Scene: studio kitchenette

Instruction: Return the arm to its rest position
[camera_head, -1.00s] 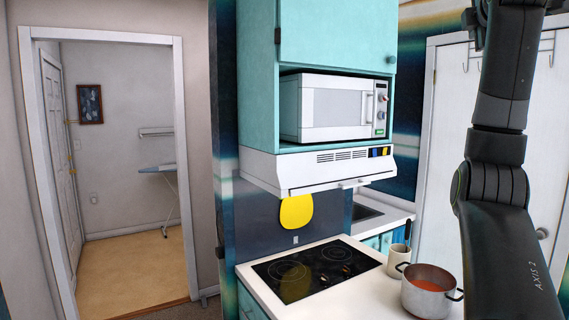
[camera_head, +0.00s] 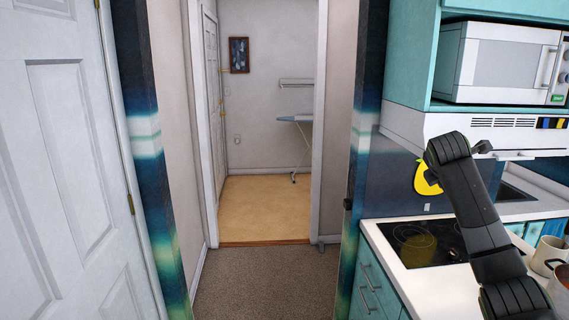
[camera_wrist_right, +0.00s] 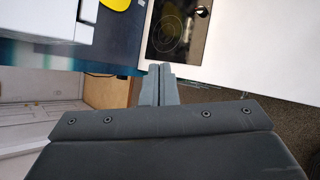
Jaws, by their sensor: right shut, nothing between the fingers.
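My right arm (camera_head: 474,215) comes up from the lower right in the head view, bent, in front of the stove counter. Its gripper is outside the head view. In the right wrist view my right gripper (camera_wrist_right: 159,72) has its two grey fingers together with nothing between them. The cooktop (camera_wrist_right: 177,27) shows beyond the fingertips. My left gripper and left arm are in neither view.
The white counter (camera_head: 378,240) with the black cooktop (camera_head: 430,245) stands at right, under a microwave (camera_head: 505,65). A pot (camera_head: 561,283) and a mug (camera_head: 546,256) stand at its right end. An open doorway (camera_head: 265,240) and clear carpet (camera_head: 265,282) lie in the middle. A white door (camera_head: 65,150) is at left.

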